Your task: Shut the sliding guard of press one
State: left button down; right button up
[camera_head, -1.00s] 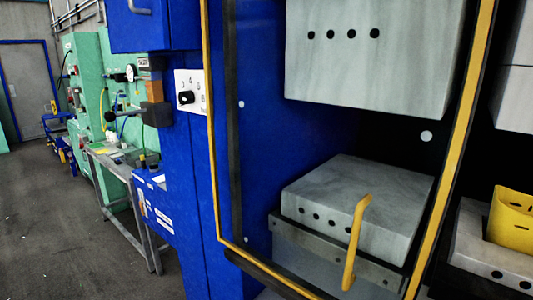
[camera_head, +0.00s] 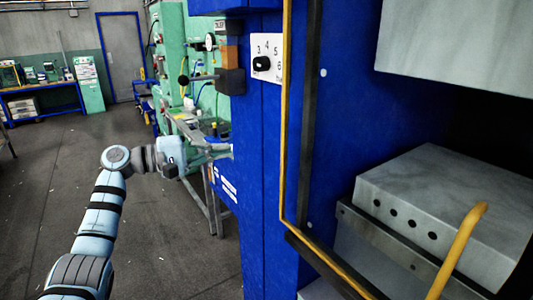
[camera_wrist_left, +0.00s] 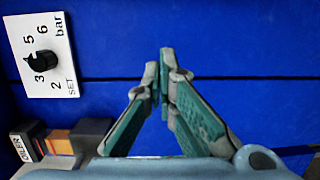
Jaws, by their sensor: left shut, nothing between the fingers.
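The blue press (camera_head: 262,190) fills the right half of the head view; I see no number on it. Its guard has a thin yellow frame (camera_head: 284,150) and a yellow bar handle (camera_head: 461,250), in front of the grey lower block. The guard's right side is out of view. My left gripper (camera_head: 229,150) comes in from the left, beside the column's left edge and well left of the handle. In the left wrist view its fingertips (camera_wrist_left: 165,58) meet, shut and empty, before the blue panel (camera_wrist_left: 240,50). My right gripper is not in view.
A pressure dial plate (camera_head: 268,59) sits on the column, and also shows in the left wrist view (camera_wrist_left: 42,55). A grey upper block (camera_head: 460,45) hangs above the lower block (camera_head: 440,210). A green machine (camera_head: 174,60) and a bench stand behind. Open floor lies left.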

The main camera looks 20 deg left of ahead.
pick_arm(q)
jog(key=w+d+r+p, duration=0.1)
jog(key=d+p, duration=0.1)
jog(key=d, duration=0.3)
jog(key=w+d+r+h+p, duration=0.1)
jog(key=d+p, duration=0.1)
jog(key=d, duration=0.4)
jog(key=shift+r+m, duration=0.3)
jog(key=shift+r, duration=0.05)
jog(key=shift+w, duration=0.1)
